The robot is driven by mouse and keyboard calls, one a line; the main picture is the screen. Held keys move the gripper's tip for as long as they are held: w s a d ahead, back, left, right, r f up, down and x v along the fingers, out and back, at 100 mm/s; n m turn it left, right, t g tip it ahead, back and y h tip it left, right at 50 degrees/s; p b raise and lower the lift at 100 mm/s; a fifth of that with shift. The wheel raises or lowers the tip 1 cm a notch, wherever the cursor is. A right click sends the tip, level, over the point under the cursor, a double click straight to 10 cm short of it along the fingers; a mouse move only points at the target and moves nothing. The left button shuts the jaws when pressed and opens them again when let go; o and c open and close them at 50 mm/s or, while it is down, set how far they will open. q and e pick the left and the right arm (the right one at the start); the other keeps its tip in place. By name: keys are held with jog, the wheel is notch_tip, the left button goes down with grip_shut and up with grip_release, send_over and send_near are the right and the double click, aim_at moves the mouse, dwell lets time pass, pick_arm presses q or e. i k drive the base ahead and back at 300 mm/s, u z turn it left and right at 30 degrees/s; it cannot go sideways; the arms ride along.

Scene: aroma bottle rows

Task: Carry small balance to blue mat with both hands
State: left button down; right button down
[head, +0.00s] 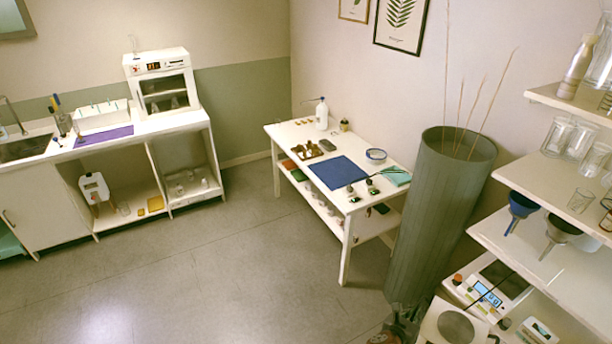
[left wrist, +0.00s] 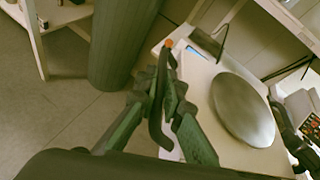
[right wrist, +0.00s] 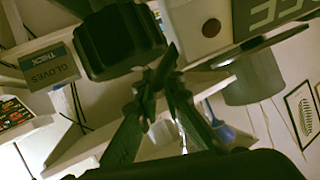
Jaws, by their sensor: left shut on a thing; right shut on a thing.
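The small balance (head: 452,328), a pale body with a round grey metal pan, shows at the bottom edge of the head view, partly cut off. Its pan (left wrist: 243,108) fills the right of the left wrist view. My left gripper (left wrist: 166,85) is shut on the balance's near left edge; in the head view it is low beside the balance (head: 398,334). My right gripper (right wrist: 163,85) is shut at the opposite side of the balance, whose dark digit display (right wrist: 268,14) shows close up. The blue mat (head: 338,173) lies flat on the white table (head: 350,207) at centre.
A tall grey-green vase (head: 437,205) with dry stalks stands between the balance and the table. Shelves (head: 540,245) with glassware, funnels and another balance (head: 497,288) are close on the right. A bowl (head: 376,155) and small bottles stand beside the mat. Open floor lies left.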

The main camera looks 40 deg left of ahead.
aim_at(338, 171)
jog(key=u, duration=1.2)
jog(key=i, duration=0.85)
jog(key=u, duration=0.6)
jog(key=i, duration=2)
jog(key=z, duration=0.85)
jog(key=i, duration=0.65)
jog(key=z, duration=0.2)
